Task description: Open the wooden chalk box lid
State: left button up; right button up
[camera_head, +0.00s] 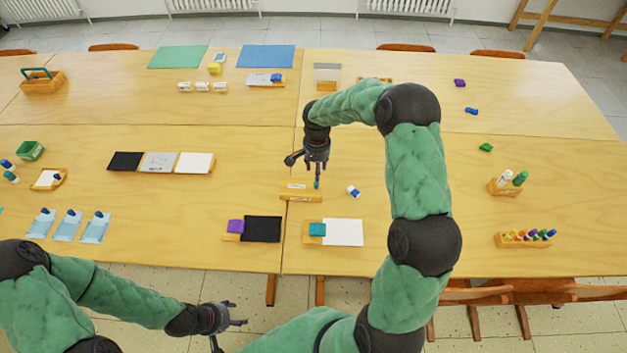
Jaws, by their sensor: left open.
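A small light wooden box (288,188) with whitish patches sits near the middle of the table, by the seam between table sections; I take it as the chalk box. It is too small to tell whether its lid is open or shut. My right gripper (317,180) points down at the box's right end, with a small teal spot at its fingertips. I cannot tell whether it touches the box or how wide its jaws are. My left gripper (238,313) is open and empty, low in front of the table's near edge, away from the box.
A white-and-blue piece (354,191) lies right of the box. Nearer are a black board with a purple block (236,226) and a white board with a teal block (317,229). A marker rack (522,240) stands at right.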

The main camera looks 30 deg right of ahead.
aim_at(316, 183)
notch_tip(316, 183, down, 7)
jog(key=shift+r+b, duration=0.1)
jog(key=shift+b, duration=0.5)
jog(key=shift+c, duration=0.3)
grip_shut()
